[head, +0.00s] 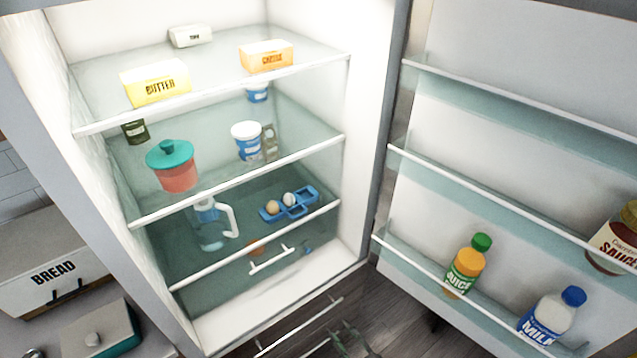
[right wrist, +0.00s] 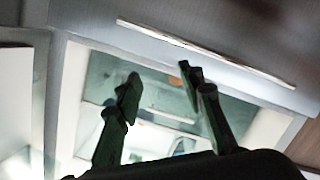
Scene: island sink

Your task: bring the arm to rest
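My right gripper (head: 350,338) shows at the bottom of the head view, low in front of the open fridge and above the dark floor. In the right wrist view its two dark fingers (right wrist: 160,78) stand apart with nothing held between them. Beyond them I see the fridge interior and a long pale handle bar (right wrist: 205,52). My left arm and left gripper are not in either view.
The fridge door (head: 520,130) stands open at right, with juice (head: 465,265), milk (head: 550,315) and sauce (head: 615,240) on its racks. Shelves hold butter (head: 155,82), a jug (head: 212,225) and an egg tray (head: 300,208). A bread box (head: 45,265) is at left.

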